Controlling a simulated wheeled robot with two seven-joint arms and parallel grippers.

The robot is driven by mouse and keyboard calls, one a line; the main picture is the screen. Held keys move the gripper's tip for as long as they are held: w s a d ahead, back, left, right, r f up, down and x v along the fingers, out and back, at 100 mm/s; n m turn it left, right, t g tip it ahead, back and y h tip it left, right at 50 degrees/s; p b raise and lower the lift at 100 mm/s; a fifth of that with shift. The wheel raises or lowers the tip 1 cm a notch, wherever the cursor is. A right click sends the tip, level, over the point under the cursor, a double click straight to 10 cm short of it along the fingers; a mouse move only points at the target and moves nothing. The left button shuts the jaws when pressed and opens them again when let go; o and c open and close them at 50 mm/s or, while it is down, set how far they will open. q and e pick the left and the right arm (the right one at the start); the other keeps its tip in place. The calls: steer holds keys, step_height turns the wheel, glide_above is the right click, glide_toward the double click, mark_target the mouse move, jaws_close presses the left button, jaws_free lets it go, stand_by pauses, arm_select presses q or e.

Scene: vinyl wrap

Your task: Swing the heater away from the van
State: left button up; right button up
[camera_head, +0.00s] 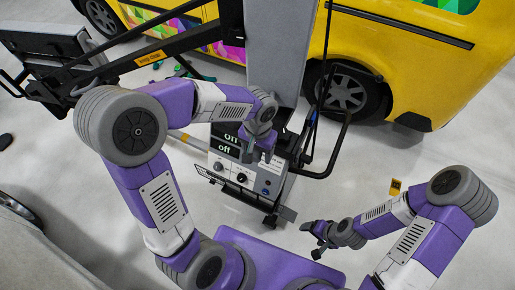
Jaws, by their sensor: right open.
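The yellow van (415,60) stands across the back and right. The heater appears to be the grey panel unit (50,42) at the upper left, on a black boom (130,60) that reaches from a grey column (275,50) in front of the van. A control box (228,176) low on the column has a display reading "off" and several knobs. My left gripper (258,154) is in front of the display, pointing down; I cannot tell whether it touches the box or is open. My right gripper (313,240) is open and empty, low over the floor right of the box.
A black bar handle (335,150) juts out to the right of the column. The stand's dark base (272,212) rests on the floor. A grey rounded object (35,255) fills the lower left.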

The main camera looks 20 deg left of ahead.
arm_select(q)
steer(key=shift+w+a, duration=0.15)
steer(key=shift+r, duration=0.1)
step_height(320, 180, up, 10)
steer(key=p, duration=0.8)
stand_by(0.4)
